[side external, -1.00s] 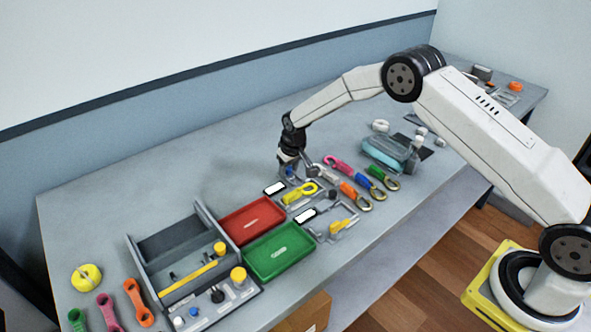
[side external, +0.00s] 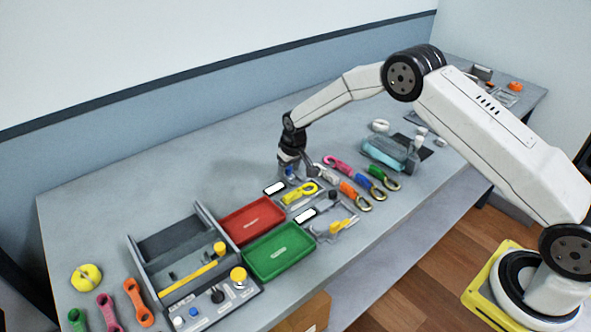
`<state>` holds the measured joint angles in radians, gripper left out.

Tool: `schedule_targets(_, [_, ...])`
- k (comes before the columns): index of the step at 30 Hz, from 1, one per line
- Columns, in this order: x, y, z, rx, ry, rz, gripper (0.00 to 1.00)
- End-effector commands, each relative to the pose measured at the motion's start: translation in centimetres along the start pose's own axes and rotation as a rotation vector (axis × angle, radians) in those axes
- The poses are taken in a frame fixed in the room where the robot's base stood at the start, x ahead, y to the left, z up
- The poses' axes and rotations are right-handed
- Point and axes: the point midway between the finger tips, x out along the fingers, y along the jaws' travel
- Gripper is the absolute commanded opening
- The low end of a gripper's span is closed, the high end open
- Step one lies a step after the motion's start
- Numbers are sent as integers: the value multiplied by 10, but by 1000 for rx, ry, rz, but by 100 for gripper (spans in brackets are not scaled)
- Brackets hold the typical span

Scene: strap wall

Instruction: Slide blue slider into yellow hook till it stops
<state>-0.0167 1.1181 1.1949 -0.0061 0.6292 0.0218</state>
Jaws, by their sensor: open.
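The yellow hook (side external: 300,192) lies on a grey fixture on the bench, near the middle of the view, with its looped end to the right. A small blue part (side external: 290,171), which looks like the blue slider, shows just behind the yellow hook, at my gripper's fingers. My gripper (side external: 294,174) points down over that part and is open. Its fingers partly hide the blue part, so I cannot tell whether they touch it. The blue part appears apart from the yellow hook.
Pink, orange, blue and green hooks (side external: 378,173) lie to the right. A second fixture with a yellow piece (side external: 342,226) is in front. A red tray (side external: 251,221) and a green tray (side external: 279,251) stand to the left, beside a grey control box (side external: 212,307).

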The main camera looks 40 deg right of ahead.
Motion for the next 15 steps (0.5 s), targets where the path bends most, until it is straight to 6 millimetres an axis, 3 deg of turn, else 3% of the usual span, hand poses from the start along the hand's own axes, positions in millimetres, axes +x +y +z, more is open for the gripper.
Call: schedule_targets(15, [-28, 0, -6, 0, 1, 0, 60])
